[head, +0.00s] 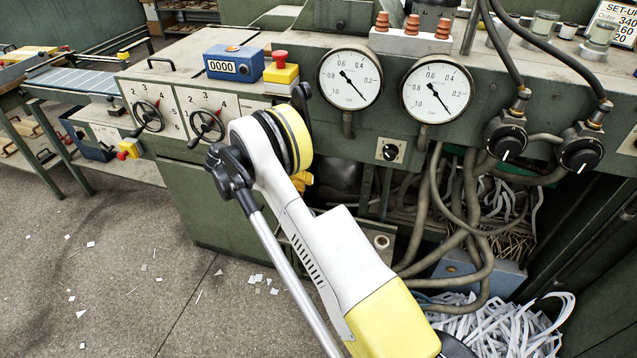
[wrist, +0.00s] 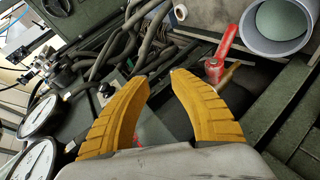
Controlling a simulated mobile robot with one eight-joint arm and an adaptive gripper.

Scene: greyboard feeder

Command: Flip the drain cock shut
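The drain cock appears in the wrist view as a red lever (wrist: 226,38) with a brass-coloured stem (wrist: 231,72) beside its lower end. My gripper (wrist: 160,78) is open, its two yellow fingers spread with nothing held between the tips. The red lever lies beyond and to the right of the right fingertip, apart from it as far as I can tell. In the head view my arm hides most of the gripper; only a bit of yellow (head: 302,181) shows beside the wrist. The cock cannot be made out in the head view.
A grey round bowl (wrist: 249,38) stands right of the lever. Hoses (head: 436,215) hang in the open bay, above white paper strips (head: 490,325). Two gauges (head: 349,78) (head: 436,91), a red-and-yellow stop button (head: 281,70) and handwheels (head: 206,126) are on the machine front.

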